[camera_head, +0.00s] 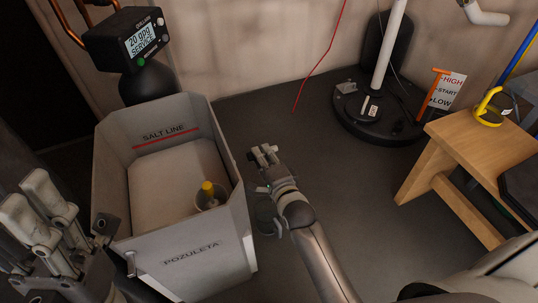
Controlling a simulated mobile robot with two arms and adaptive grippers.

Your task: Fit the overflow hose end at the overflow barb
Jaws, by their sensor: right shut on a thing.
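My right gripper (264,153) is just right of the grey salt tank (190,258), above the floor. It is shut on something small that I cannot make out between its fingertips. No hose end can be told apart there. My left gripper (38,207) is at the lower left, left of the tank, with its two pale fingers apart and nothing seen between them. A small pale fitting (131,263) sticks out at the tank's lower left edge; it may be the overflow barb, but I cannot be sure.
The open tank holds a well with a yellow cap (208,188). A black control head (128,38) stands behind it. A wooden bench (470,140) with a yellow-handled tool (489,107) is at the right. A round black base (375,118) stands at the back. Floor between tank and bench is clear.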

